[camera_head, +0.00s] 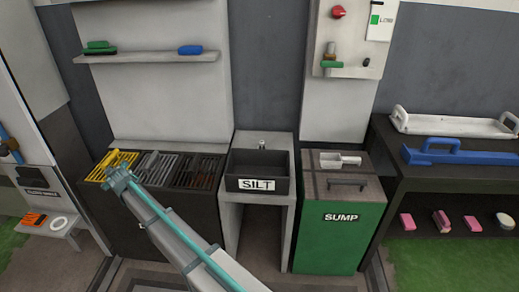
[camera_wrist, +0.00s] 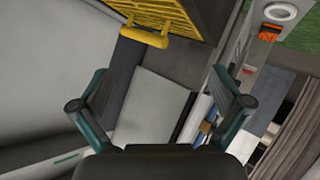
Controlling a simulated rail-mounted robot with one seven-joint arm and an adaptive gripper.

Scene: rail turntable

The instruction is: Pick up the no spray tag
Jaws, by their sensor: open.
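No label reading "no spray" can be made out. In the head view, a small orange and dark item (camera_head: 34,218) and a white ring-like disc (camera_head: 58,223) lie on a low light ledge at the far left. I cannot tell whether either is the no spray tag. The wrist view shows the orange item (camera_wrist: 269,33) and the white disc (camera_wrist: 281,12) at the upper right, beyond the right finger. My gripper (camera_wrist: 161,88) is open with nothing between its fingers. In the head view, my arm's end (camera_head: 118,178) is by the yellow grate, right of the ledge.
The yellow grate (camera_head: 112,165) has a yellow handle (camera_wrist: 145,37) close ahead of my fingers. Dark grates (camera_head: 198,171), a SILT bin (camera_head: 258,184) and a green SUMP cabinet (camera_head: 340,232) stand to the right. A light panel edge (camera_head: 62,170) rises beside the ledge.

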